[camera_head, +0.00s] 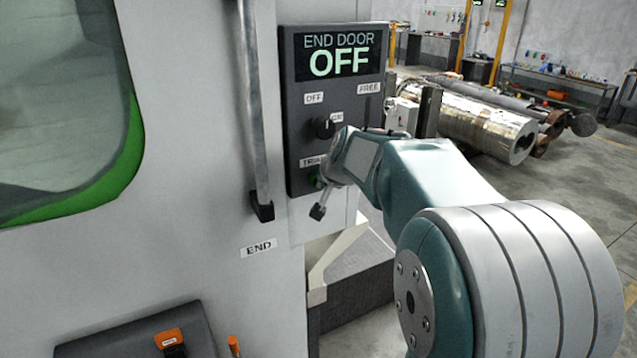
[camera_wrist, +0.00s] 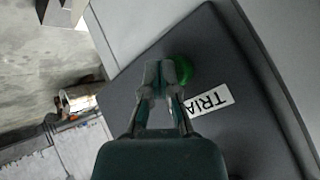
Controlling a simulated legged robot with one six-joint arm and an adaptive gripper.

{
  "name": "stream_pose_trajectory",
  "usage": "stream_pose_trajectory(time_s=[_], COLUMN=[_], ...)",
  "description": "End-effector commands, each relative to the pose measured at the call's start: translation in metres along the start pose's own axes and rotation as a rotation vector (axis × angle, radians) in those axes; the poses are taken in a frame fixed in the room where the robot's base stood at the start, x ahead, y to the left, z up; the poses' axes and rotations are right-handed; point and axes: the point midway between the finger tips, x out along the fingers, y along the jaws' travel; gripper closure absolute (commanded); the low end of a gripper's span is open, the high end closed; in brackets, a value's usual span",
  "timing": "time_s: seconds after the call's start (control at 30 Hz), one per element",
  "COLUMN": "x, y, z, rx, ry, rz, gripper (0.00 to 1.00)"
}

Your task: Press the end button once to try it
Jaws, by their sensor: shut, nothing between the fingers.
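The dark control panel (camera_head: 295,100) is on the machine's grey face, and its display (camera_head: 338,58) reads "END DOOR OFF". A green button (camera_head: 313,181) sits beside a label that begins "TRIA" (camera_head: 311,162), partly hidden by my gripper. In the wrist view the green button (camera_wrist: 184,69) shows just right of the fingertips, next to the label (camera_wrist: 210,100). My gripper (camera_wrist: 160,70) is shut and empty, its fingertips right at the button. I cannot tell whether they touch it. In the head view my gripper (camera_head: 325,178) partly covers the panel's lower part.
A black knob (camera_head: 324,128) with OFF and ON labels is above the button. A vertical handle bar (camera_head: 254,110) stands left of the panel. A box with an orange button (camera_head: 168,338) is at lower left. Metal cylinders (camera_head: 470,118) lie on the floor behind.

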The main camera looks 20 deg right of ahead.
Motion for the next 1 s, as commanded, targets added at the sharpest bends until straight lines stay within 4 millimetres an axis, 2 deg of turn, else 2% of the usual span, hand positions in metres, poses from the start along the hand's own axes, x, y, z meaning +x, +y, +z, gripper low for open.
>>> stream_pose_trajectory(time_s=[0.77, 1.0], x=[0.0042, -0.0019], y=[-0.0026, 0.0008], z=[-0.0026, 0.0006], rx=[0.001, 0.001], ry=[0.000, 0.001], rz=[0.000, -0.001], gripper=[1.00, 1.00])
